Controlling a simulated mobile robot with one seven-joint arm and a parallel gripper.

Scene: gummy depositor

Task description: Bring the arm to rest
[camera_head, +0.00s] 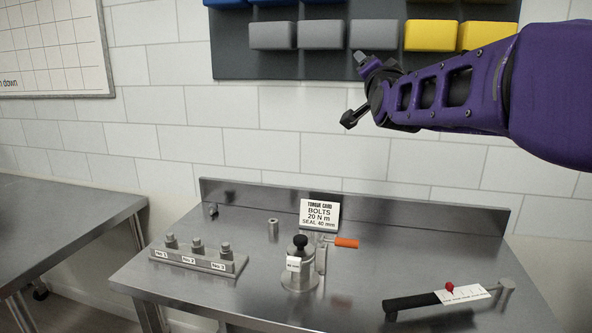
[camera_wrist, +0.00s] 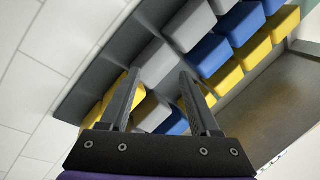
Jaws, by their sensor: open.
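My gripper (camera_head: 355,90) is raised in front of the wall, high above the steel bench, at the end of my purple arm (camera_head: 455,90). In the wrist view my gripper (camera_wrist: 160,76) shows two dark fingers spread apart with nothing held between them. It faces the wall bins, which look tilted in that view. It is clear of everything on the bench, and I cannot tell how far it is from the bins.
Grey bins (camera_head: 335,34) and yellow bins (camera_head: 431,35) hang on a dark panel. The steel bench (camera_head: 200,290) holds a labelled block with pegs (camera_head: 198,258), a metal fixture (camera_head: 300,275), an orange-handled tool (camera_head: 345,243), a torque card (camera_head: 320,214) and a black-handled wrench (camera_head: 412,302).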

